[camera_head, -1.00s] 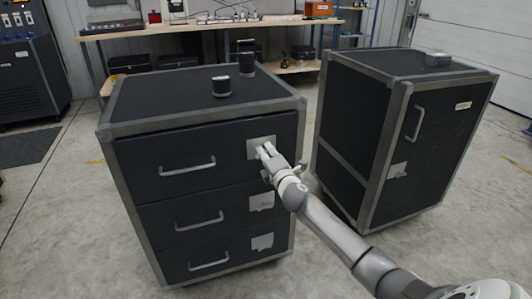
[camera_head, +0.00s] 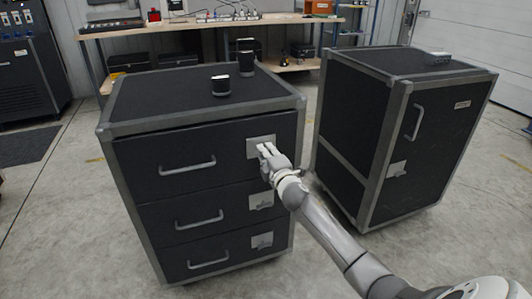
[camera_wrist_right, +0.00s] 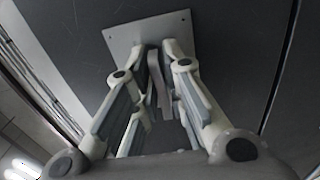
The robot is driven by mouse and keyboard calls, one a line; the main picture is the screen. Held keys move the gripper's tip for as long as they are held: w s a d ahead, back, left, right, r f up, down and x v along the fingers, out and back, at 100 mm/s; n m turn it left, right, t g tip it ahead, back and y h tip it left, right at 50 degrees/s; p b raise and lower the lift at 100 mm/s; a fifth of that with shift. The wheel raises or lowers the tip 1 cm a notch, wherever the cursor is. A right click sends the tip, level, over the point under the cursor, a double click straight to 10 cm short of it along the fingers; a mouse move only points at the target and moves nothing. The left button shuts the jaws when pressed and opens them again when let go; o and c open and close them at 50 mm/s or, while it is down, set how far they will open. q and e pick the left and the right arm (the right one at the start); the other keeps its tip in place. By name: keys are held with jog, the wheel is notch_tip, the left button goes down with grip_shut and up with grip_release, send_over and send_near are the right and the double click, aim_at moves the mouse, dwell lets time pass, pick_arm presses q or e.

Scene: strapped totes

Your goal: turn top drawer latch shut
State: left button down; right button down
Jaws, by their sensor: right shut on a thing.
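The black drawer cabinet (camera_head: 133,152) with grey edging stands at left centre. Its top drawer (camera_head: 140,165) looks closed and carries a grey bar handle (camera_head: 187,165). The top drawer latch has a light metal plate (camera_head: 257,142) at the drawer's right end, also seen in the right wrist view (camera_wrist_right: 130,37). My right gripper (camera_head: 265,150) is at this plate. In the wrist view its fingers (camera_wrist_right: 160,55) are shut around the thin grey latch lever (camera_wrist_right: 158,85), which stands out from the plate. In the head view the gripper hides the lever. My left gripper is not in view.
Two lower drawers have their own latches (camera_head: 261,201) (camera_head: 262,241). Dark cylindrical objects (camera_head: 221,86) (camera_head: 246,64) stand on the cabinet top. A second black cabinet (camera_head: 430,140) stands at right. A workbench (camera_head: 190,27) is behind. Grey floor is open in front.

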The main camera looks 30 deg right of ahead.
jog(key=c, duration=1.6)
grip_release()
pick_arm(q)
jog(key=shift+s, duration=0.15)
pick_arm(e)
jog(key=v, duration=1.2)
